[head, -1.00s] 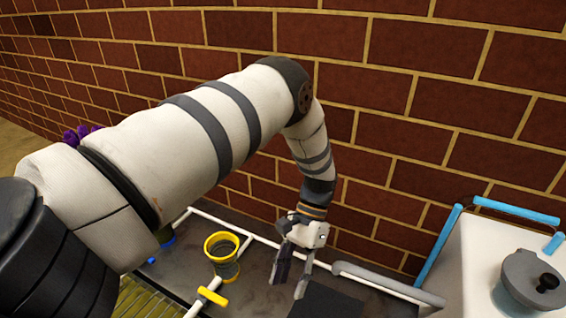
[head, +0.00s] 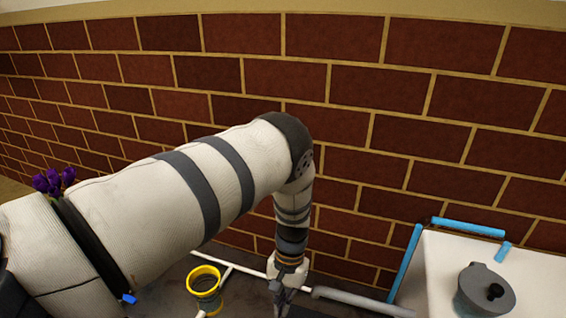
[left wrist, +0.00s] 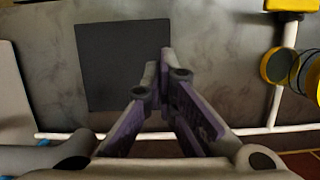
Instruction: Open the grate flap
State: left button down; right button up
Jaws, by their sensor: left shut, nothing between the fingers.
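My left gripper (head: 282,302) hangs fingers-down over the dark grey worktop, near the bottom edge of the head view. In the left wrist view its two purple-sided fingers (left wrist: 160,65) meet at their tips, shut with nothing between them. A flat dark square panel (left wrist: 122,62) lies on the worktop beside the fingertips, to their left in that view. I cannot tell whether this panel is the grate flap. No grating is clearly visible now. My right gripper is not in view.
A yellow-rimmed cup or ring holder (head: 204,280) stands left of the gripper. White pipes (head: 240,268) edge the worktop. A white box (head: 440,275) with blue edge bars and a grey lidded pot (head: 485,290) stands at right. A brick wall (head: 420,120) closes the back.

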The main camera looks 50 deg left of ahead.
pick_arm(q)
jog(key=s+d+f, duration=0.2)
jog(key=s+f, duration=0.2)
jog(key=shift+s+d, duration=0.25)
jog(key=shift+d, duration=0.05)
jog(key=s+p, duration=0.1)
jog(key=s+d+r+p, duration=0.1)
jog(key=shift+s+d+r+p, duration=0.2)
jog(key=shift+d+p, duration=0.05)
jog(key=shift+p, duration=0.05)
dwell(1.2)
